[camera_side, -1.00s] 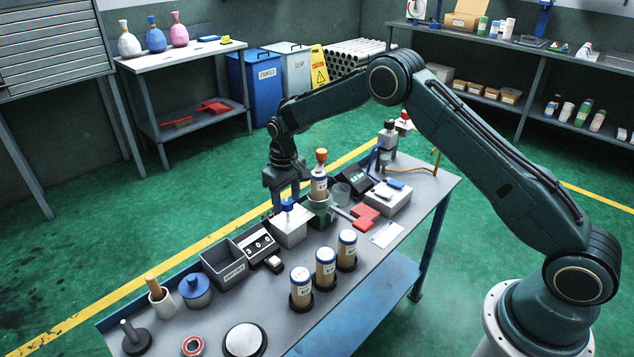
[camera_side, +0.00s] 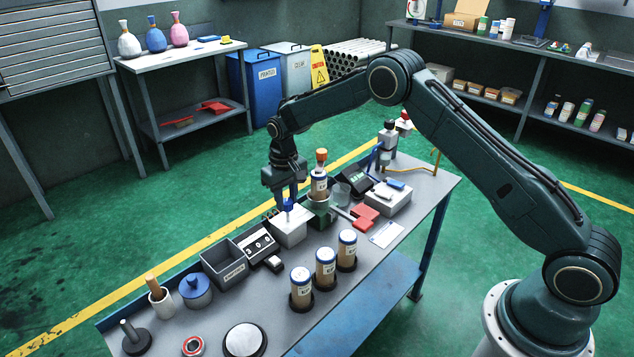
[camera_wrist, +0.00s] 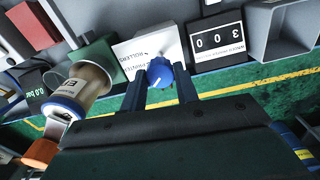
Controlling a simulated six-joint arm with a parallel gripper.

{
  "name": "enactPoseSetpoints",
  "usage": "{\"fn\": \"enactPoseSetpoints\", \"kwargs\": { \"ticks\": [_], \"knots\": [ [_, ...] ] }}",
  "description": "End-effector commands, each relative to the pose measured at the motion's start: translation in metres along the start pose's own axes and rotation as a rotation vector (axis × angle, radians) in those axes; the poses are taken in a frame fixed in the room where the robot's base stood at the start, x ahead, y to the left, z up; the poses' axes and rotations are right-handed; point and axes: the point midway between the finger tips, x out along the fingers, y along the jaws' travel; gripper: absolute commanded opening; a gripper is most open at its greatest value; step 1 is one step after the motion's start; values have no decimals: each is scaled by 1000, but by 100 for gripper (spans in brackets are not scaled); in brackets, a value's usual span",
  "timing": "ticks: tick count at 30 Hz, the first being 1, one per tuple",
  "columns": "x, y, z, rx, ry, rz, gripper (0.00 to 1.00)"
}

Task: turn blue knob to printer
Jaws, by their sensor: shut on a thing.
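The blue knob (camera_side: 289,204) stands on top of a white box (camera_side: 290,229) on the bench. My gripper (camera_side: 285,200) points down over the box with its fingers around the knob. In the wrist view the blue knob (camera_wrist: 158,73) sits between the two finger ends of my gripper (camera_wrist: 160,82), which is shut on it. The white box (camera_wrist: 140,48) carries printed words; ROLLERS and PRINTER can be made out beside the knob. Which word the knob points to cannot be told clearly.
A tan-filled bottle with an orange cap (camera_side: 319,180) stands close to the right of my gripper. A counter box (camera_side: 257,246) and a grey bin (camera_side: 223,264) are to the left. Several capped jars (camera_side: 326,268) stand in front. A red valve-like piece (camera_side: 364,217) lies to the right.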

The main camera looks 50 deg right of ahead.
Motion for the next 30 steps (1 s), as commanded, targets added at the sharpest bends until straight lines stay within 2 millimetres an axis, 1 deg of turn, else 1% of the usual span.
{"fn": "enactPoseSetpoints", "kwargs": {
  "ticks": [12,18,24,30],
  "knots": [
    [-1,0,0,322,1,0,7],
    [-1,0,0,452,1,0,7],
    [-1,0,0,525,1,0,7],
    [-1,0,0,547,1,0,7]
  ]
}}
